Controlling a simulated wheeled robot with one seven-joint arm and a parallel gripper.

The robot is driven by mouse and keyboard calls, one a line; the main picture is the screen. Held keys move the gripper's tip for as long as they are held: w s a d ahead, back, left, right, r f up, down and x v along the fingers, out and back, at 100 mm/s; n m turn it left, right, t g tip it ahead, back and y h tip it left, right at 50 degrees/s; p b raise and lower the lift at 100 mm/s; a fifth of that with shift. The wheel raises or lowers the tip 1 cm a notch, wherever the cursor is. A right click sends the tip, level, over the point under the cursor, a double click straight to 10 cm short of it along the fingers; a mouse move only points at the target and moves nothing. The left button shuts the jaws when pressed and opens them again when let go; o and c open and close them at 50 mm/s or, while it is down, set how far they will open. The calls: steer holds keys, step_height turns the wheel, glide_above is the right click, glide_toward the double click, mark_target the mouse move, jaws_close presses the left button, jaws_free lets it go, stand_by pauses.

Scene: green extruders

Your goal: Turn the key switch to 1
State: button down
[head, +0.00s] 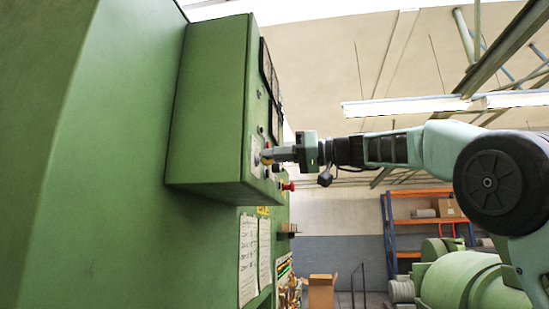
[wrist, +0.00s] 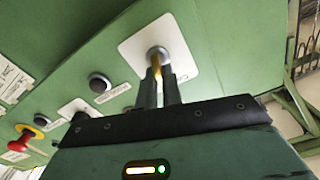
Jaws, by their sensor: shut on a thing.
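The key switch (wrist: 158,53) sits on a white square plate on the green control panel in the wrist view. Its round metal collar shows, and a yellow-brass key (wrist: 156,66) stands out from it. My gripper (wrist: 159,85) is shut on the key, its two dark fingers on either side of it. In the head view my gripper (head: 272,155) reaches the panel face from the right. The plate's marks are mostly hidden behind the fingers, so the key's position cannot be read.
A black button (wrist: 99,83) and a red emergency knob on yellow (wrist: 20,143) stick out nearby on the panel. The green cabinet box (head: 208,110) juts from the machine. Papers (head: 248,258) hang below it. Shelving (head: 420,215) stands far behind.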

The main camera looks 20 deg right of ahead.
steer(key=m, duration=0.4)
steer(key=shift+w+d+f+m, duration=0.1)
steer(key=shift+w+d+m, duration=0.1)
steer(key=shift+m, duration=0.1)
steer(key=shift+f+m, duration=0.1)
steer(key=shift+m, duration=1.8)
steer(key=shift+w, duration=0.1)
steer(key=c, duration=1.6)
jaws_free()
steer(key=shift+o, duration=0.2)
steer(key=shift+s+d+f+b, duration=0.15)
steer(key=shift+s+d+b, duration=0.1)
steer(key=shift+d+b, duration=0.2)
steer(key=b+v, duration=0.5)
steer(key=v, duration=1.1)
steer(key=shift+s+d, duration=0.15)
